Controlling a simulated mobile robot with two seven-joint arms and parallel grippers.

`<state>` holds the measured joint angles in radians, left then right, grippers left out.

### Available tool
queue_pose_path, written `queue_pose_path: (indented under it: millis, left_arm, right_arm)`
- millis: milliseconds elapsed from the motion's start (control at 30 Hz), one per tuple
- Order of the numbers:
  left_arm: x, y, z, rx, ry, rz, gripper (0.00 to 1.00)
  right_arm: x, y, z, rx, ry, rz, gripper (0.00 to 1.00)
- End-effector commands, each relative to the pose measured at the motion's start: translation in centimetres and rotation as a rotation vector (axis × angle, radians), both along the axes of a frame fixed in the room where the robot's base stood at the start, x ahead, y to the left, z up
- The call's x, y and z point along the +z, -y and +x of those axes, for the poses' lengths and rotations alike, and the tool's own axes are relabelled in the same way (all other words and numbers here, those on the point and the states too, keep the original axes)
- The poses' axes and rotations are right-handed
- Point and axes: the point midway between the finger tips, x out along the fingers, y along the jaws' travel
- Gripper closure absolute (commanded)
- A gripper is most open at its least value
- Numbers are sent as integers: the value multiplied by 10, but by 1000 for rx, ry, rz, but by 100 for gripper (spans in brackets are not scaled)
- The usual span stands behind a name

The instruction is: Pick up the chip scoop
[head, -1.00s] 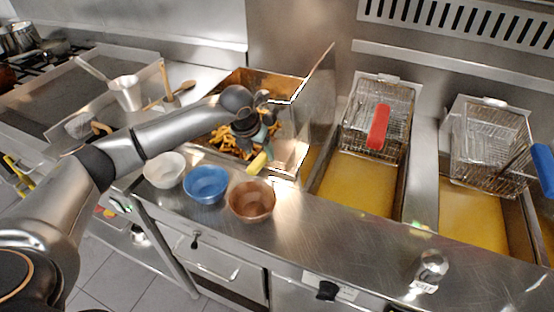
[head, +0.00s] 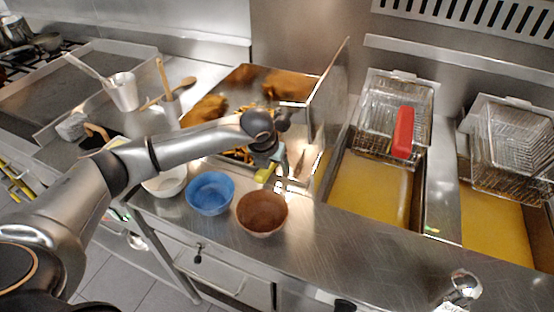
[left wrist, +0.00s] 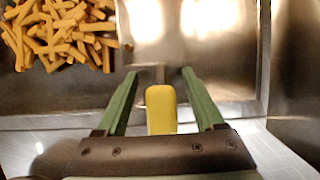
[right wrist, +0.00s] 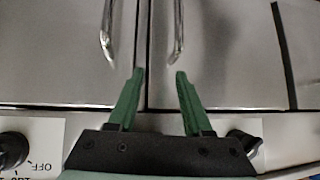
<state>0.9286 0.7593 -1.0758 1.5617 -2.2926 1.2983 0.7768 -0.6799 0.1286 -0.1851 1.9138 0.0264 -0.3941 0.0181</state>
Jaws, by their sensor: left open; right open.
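The chip scoop's yellow handle (head: 264,174) sticks out at the front edge of the steel chip bin in the head view. In the left wrist view the yellow handle (left wrist: 161,108) lies between the two green fingers, with a gap on each side. The scoop's metal part seems to be in the bin, but its outline blends with the steel. My left gripper (head: 277,170) is open at the handle; its fingertips (left wrist: 160,75) show better in the left wrist view. My right gripper (right wrist: 156,75) is open and empty before steel fronts, and is outside the head view.
Chips (left wrist: 62,32) lie in the bin beside the scoop. White (head: 166,182), blue (head: 210,193) and brown (head: 262,212) bowls stand on the counter in front. Fryers with baskets (head: 392,115) are at right. A shaker (head: 462,287) stands at the front right.

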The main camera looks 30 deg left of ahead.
Motion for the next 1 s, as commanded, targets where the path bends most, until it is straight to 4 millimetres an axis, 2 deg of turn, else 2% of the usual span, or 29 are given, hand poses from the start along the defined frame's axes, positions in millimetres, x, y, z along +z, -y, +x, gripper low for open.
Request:
queue_pose_path:
  millis: [367, 1000]
  left_arm:
    - [-4, 3, -1, 0, 0, -1, 30]
    - [-4, 3, -1, 1, 0, -1, 100]
  right_arm:
    - [-1, 1, 0, 1, 1, -3, 50]
    - [-1, 2, 0, 1, 1, -4, 50]
